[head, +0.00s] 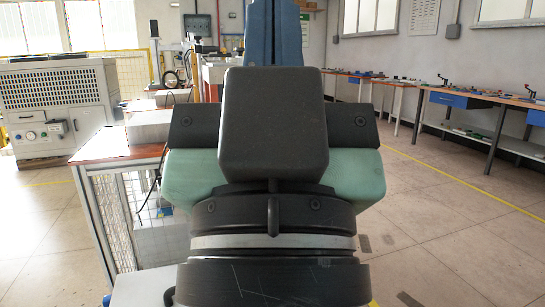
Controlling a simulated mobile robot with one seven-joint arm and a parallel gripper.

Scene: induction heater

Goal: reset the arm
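Large dark and pale green parts, which look like my own arm, fill the middle of the head view. A dark rounded block stands in front of a wider dark bar and a green body. Dark rings with a pale band lie below them. A blue upright part rises behind the block. No gripper fingers show, so I cannot see whether my gripper is open or holds anything. These parts hide much of the area straight ahead.
A wooden-topped table (104,147) stands close on the left, with a white machine (56,103) beyond it. Long workbenches (488,98) with small tools line the right wall. Tiled floor (445,215) is open on the right, crossed by a yellow line.

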